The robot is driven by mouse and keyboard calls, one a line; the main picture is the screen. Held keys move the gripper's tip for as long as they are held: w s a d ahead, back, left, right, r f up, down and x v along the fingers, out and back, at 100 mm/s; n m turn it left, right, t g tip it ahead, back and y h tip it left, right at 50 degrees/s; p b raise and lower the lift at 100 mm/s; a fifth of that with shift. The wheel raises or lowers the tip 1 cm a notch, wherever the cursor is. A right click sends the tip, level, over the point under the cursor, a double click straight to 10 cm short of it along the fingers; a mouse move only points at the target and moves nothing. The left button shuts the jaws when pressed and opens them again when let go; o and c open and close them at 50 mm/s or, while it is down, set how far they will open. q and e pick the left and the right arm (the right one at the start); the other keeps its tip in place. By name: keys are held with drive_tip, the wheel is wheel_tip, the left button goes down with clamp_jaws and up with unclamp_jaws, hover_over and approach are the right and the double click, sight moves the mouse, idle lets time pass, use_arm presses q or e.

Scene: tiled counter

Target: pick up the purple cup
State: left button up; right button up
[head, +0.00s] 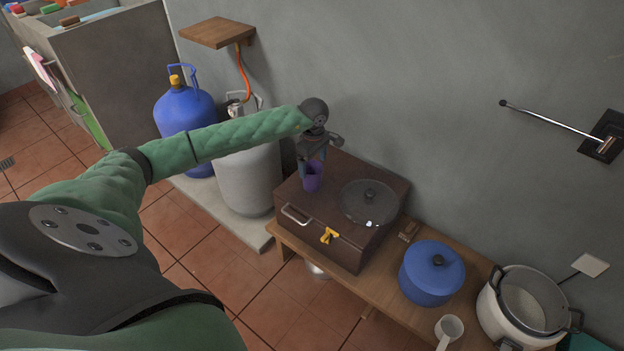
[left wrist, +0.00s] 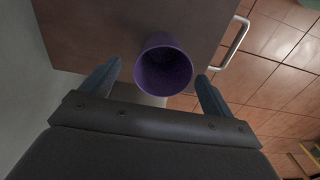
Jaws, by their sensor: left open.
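The purple cup (head: 313,178) stands on top of a dark brown box (head: 333,239) in the head view. My left gripper (head: 312,163) is above the cup and partly covers it. In the left wrist view, the purple cup (left wrist: 164,68) shows its open, empty mouth. It lies between and just beyond the two fingertips of my left gripper (left wrist: 160,72), which are spread apart with a gap on each side. My right gripper is not seen.
A glass lid (head: 369,203) lies on the box to the right of the cup. The wall is close behind.

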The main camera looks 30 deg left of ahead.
sight(312, 183)
use_arm(q)
drive_tip(key=f, duration=0.6)
drive_tip(key=shift+s+a+f, duration=0.1)
drive_tip(key=shift+s+f, duration=0.1)
drive_tip(key=c, duration=1.1)
